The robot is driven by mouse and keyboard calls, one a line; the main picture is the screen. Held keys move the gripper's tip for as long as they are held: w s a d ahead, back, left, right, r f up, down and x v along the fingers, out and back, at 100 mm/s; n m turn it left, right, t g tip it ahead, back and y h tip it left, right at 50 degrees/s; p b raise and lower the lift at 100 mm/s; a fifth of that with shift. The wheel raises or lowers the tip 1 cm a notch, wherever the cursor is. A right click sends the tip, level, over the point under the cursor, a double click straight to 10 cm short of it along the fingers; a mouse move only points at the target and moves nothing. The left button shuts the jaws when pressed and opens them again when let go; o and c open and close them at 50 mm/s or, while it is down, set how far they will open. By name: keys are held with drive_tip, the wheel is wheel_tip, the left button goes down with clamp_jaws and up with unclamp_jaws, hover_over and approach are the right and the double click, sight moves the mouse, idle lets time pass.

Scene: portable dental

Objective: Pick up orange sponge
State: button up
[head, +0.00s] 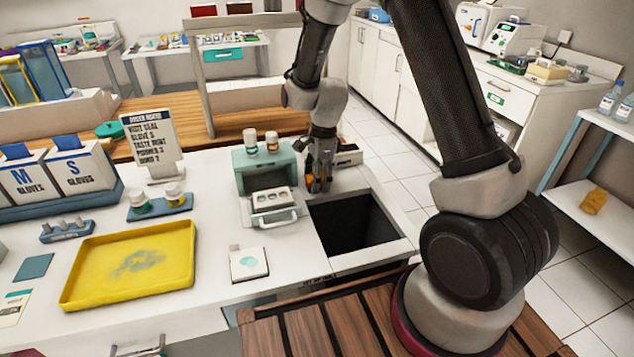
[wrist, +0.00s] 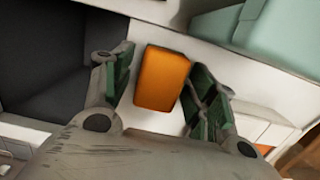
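The orange sponge (wrist: 162,79) is a small block on the white counter, seen in the wrist view between the two fingers of my gripper (wrist: 160,82). The fingers stand apart on either side of it, with a gap on the left and a narrower gap on the right. My gripper is open, and I cannot tell how far above the counter its tips are.
A dark square opening (head: 352,230) lies in front of my gripper. The teal unit (head: 247,170), carrying two small bottles, stands close on the left. A white device (head: 348,155) is just behind on the right. A yellow tray (head: 130,265) lies farther left.

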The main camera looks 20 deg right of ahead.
drive_tip(key=c, duration=0.7)
drive_tip(key=shift+c, duration=0.2)
wheel_tip(320, 180, up, 10)
drive_tip(key=shift+r, duration=0.1)
